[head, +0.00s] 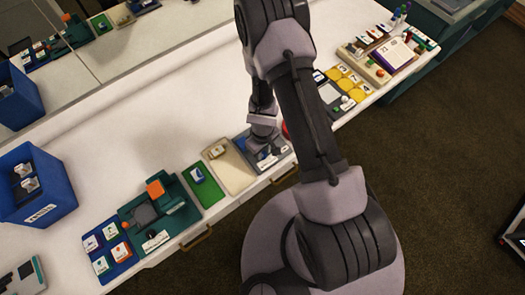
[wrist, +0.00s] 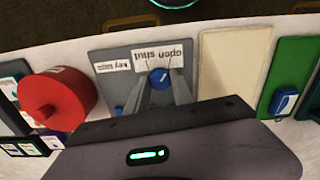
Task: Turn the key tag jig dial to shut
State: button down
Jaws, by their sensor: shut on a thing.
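The key tag jig (wrist: 122,88) is a grey plate near the front edge of the white counter. Its dial (wrist: 160,77) is a small blue knob below an upside-down white label (wrist: 161,55) reading open and shut. My gripper (wrist: 160,82) is shut on the dial, with one finger at each side of it. I cannot tell clearly which word the dial points to. In the head view, my gripper (head: 264,146) is down over the jig (head: 242,142), and my arm hides part of it and the dial.
A red, knobbed thing (wrist: 57,98) stands close beside the jig. A cream tray (head: 229,171) and a green board with a blue switch (head: 205,186) lie on its other side. A blue bin (head: 38,190) stands farther left. The counter behind is clear.

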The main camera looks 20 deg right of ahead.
jog(key=n, duration=1.3)
jog(key=shift+n, duration=2.2)
jog(key=c, duration=1.1)
grip_release()
